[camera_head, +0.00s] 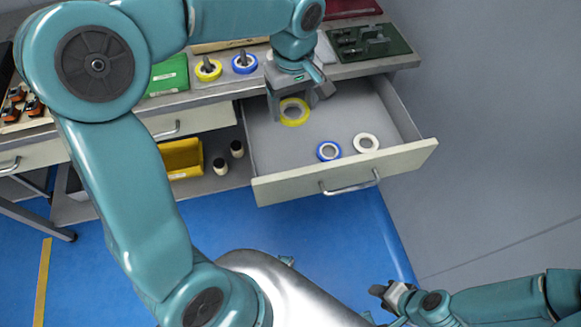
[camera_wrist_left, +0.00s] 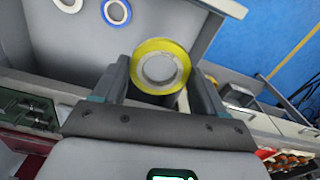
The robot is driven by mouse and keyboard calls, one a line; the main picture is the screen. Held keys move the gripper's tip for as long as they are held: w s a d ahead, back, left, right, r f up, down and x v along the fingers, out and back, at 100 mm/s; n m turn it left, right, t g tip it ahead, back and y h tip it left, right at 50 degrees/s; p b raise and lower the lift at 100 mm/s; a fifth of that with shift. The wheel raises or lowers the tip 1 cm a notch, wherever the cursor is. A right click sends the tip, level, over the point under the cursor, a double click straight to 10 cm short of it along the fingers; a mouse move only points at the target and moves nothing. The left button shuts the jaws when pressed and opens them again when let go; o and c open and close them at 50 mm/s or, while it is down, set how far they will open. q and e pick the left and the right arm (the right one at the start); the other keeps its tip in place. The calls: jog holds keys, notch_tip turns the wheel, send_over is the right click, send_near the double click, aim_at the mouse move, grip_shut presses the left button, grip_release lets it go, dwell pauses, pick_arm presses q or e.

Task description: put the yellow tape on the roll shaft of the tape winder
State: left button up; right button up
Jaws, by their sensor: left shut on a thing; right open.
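My left gripper (camera_head: 292,103) is shut on a yellow tape roll (camera_head: 296,123) over the open drawer. In the left wrist view the yellow tape (camera_wrist_left: 160,45) sits between the two fingers, its round hole facing the camera. On the bench, another yellow roll (camera_head: 208,76) and a blue roll (camera_head: 244,69) each sit around a dark upright post. I cannot tell for certain which part is the tape winder or its roll shaft. My right gripper (camera_head: 384,292) is open and empty at the lower right, far from the tape.
The drawer (camera_head: 345,174) holds a blue-rimmed roll (camera_head: 328,151) and a white roll (camera_head: 366,143). A yellow bin (camera_head: 181,157) sits on the shelf below.

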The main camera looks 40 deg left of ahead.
pick_arm(q)
jog(key=shift+s+a+f, duration=0.1)
jog(key=shift+a+f, duration=0.1)
jog(key=shift+a, duration=0.15)
pick_arm(e)
jog(key=shift+f, duration=0.5)
pick_arm(q)
jog(key=b, duration=0.3)
send_over(290, 162)
notch_tip(290, 162, down, 16)
jog(key=shift+f, duration=0.2)
notch_tip(290, 162, down, 3)
jog(key=shift+a+f+b, duration=0.1)
jog(key=shift+f+b, duration=0.05)
jog(key=shift+b, duration=0.3)
pick_arm(e)
notch_tip(290, 162, down, 4)
jog(key=shift+r, duration=0.15)
